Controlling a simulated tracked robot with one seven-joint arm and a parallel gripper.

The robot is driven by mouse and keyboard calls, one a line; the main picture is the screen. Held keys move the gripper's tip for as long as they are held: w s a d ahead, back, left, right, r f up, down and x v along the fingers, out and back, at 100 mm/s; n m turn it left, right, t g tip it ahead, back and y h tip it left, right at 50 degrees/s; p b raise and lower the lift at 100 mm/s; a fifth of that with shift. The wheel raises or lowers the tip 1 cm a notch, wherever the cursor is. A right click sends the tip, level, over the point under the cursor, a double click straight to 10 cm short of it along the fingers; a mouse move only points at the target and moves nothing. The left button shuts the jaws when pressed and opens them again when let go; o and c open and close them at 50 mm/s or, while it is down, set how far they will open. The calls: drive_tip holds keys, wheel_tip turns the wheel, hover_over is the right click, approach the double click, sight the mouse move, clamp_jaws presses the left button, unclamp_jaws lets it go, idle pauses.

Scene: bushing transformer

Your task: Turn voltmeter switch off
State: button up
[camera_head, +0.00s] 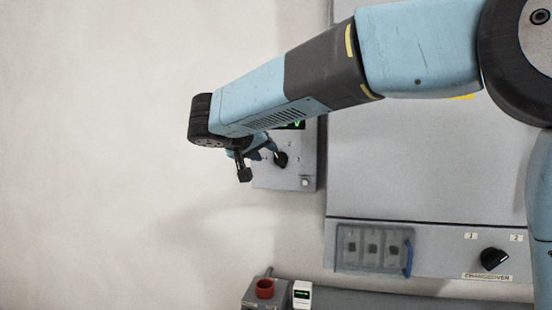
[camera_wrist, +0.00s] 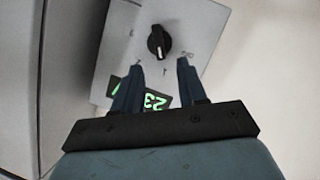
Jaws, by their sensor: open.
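The voltmeter switch is a black rotary knob (camera_wrist: 159,41) on a grey panel box (camera_wrist: 201,18). In the wrist view its pale mark points down toward the green display (camera_wrist: 155,101). In the head view the box (camera_head: 307,170) hangs on the wall with marks 2 and 3 near a dark shape that may be the knob or a fingertip. My gripper (camera_wrist: 159,66) is open and empty, its two fingers apart just below the knob in the wrist view. In the head view my gripper (camera_head: 262,166) is in front of the box; my arm partly hides the display.
A large grey cabinet (camera_head: 430,165) stands right of the box, with a changeover knob (camera_head: 494,259) and a row of breakers (camera_head: 373,248) below. A red button (camera_head: 265,288) and a small white device (camera_head: 302,294) are at the bottom. The wall at left is clear.

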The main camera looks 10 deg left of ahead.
sight(277, 158)
drive_tip(key=x, duration=0.8)
clamp_jaws()
idle(0.4)
